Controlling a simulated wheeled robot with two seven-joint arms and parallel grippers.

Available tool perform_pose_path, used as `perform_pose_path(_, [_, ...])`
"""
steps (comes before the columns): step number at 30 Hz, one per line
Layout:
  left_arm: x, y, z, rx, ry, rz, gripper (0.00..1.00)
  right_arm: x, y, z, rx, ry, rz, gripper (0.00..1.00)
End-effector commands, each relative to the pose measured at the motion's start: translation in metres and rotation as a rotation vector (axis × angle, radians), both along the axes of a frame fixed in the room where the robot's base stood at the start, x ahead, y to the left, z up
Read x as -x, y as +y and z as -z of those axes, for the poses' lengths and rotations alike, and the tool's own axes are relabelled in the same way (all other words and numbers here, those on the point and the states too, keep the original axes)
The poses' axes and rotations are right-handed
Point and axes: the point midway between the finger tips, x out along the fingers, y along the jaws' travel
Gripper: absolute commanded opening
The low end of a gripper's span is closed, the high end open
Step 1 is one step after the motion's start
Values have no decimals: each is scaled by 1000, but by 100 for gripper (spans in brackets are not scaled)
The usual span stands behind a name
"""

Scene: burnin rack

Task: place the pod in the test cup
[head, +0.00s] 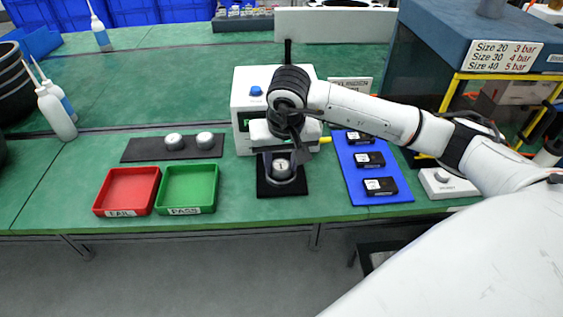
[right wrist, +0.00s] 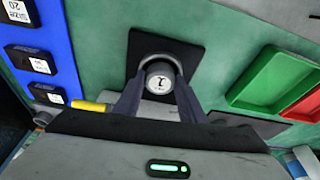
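The pod (right wrist: 160,82), a round piece with a pale, marked top, shows between the fingers of my right gripper (right wrist: 160,88) in the right wrist view. The fingers close on its two sides. In the head view the pod (head: 281,166) is at the test cup (head: 287,187), a grey cup on a black pad in front of the white tester. The cup's rim shows around the pod's far side in the wrist view. I cannot tell whether the pod rests on the cup's floor. My right gripper (head: 284,157) points down over the cup. My left gripper is not in view.
A red FAIL tray (head: 128,190) and a green PASS tray (head: 187,188) stand left. Two grey pods (head: 174,141) sit on a dark strip behind them. A blue mat (head: 377,199) with black blocks lies right. The white tester (head: 242,101) stands behind the cup.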

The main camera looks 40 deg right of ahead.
Motion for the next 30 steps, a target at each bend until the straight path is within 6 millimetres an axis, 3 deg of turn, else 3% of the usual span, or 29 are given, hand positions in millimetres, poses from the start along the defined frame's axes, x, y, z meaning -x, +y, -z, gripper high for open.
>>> perform_pose_path(2, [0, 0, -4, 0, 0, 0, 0, 4, 1, 3, -1, 17, -1, 54])
perform_pose_path(6, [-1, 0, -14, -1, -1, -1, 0, 4, 2, -13, -2, 12, -2, 55])
perform_pose_path(15, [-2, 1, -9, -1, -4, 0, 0, 19, 10, -81, -1, 4, -3, 55])
perform_pose_path(21, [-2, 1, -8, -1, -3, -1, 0, 27, 13, -113, -1, 5, -2, 55])
perform_pose_path(30, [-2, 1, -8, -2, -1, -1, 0, 31, 15, -125, 0, 8, 0, 55])
